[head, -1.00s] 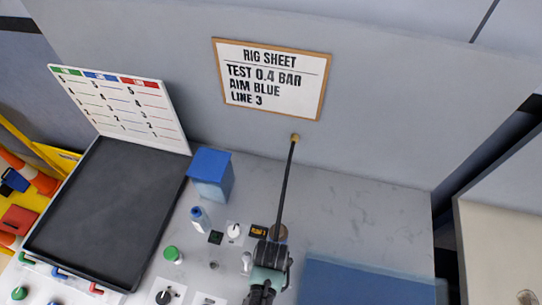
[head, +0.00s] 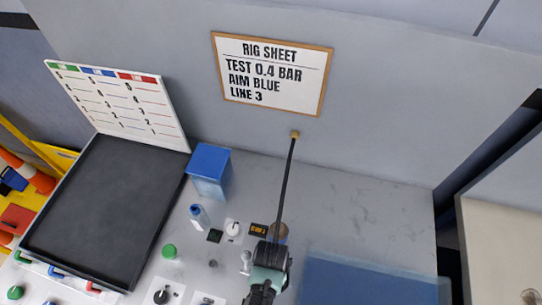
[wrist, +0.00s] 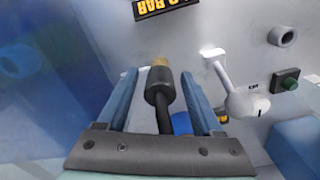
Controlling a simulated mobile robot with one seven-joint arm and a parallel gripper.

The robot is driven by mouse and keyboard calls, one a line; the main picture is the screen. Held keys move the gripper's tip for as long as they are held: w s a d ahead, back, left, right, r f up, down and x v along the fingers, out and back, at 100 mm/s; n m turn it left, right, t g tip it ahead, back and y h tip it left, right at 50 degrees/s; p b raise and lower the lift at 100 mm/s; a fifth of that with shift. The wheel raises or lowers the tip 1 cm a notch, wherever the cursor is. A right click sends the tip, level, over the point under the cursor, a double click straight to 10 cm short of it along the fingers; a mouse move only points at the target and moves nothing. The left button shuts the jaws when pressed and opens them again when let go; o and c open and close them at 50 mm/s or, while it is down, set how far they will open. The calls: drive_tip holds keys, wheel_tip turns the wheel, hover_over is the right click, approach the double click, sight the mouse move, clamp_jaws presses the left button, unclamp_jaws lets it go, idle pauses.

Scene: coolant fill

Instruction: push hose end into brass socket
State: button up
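In the head view the black hose (head: 286,185) runs straight from a brass-coloured fitting (head: 295,135) near the back wall to my gripper (head: 268,258). In the wrist view the hose end (wrist: 160,88), a black collar with a brass-coloured tip, lies between the two blue fingers of my gripper (wrist: 159,80). Narrow gaps seem to show on both sides of the collar, so a firm grip is not clear. A brown round part (head: 280,232), perhaps the brass socket, is partly hidden behind my gripper. Contact between tip and socket cannot be made out.
A small display (head: 258,230), a white knob (head: 234,228) and a green button (head: 169,251) lie left of my gripper. A blue box (head: 209,172) stands farther back. A dark tray (head: 95,210) is at left. The bench at back right is clear.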

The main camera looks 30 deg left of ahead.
idle(0.3)
wheel_tip(320, 180, up, 13)
drive_tip(key=shift+b, duration=0.75)
